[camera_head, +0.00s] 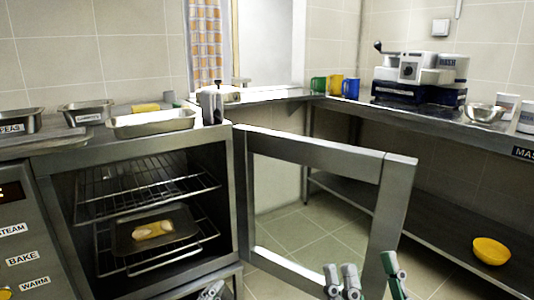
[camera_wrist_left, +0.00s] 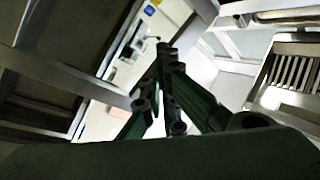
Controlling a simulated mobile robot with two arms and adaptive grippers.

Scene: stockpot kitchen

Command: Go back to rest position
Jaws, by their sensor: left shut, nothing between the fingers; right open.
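My left gripper (camera_head: 212,291) just shows at the bottom edge of the head view, in front of the oven's lower front. In the left wrist view its fingers (camera_wrist_left: 165,75) are brought together with nothing between them. My right gripper (camera_head: 368,276) is at the bottom right of centre, its fingers apart and empty, near the lower corner of the open oven door (camera_head: 400,200). Most of both arms is out of view.
The oven (camera_head: 230,190) stands open, with a tray (camera_head: 118,232) holding pale food (camera_head: 152,230) on its lower rack. Metal pans (camera_head: 150,124) are on top. A counter (camera_head: 440,126) runs along the right, with a yellow bowl (camera_head: 491,251) on its lower shelf. Floor shows through the door frame.

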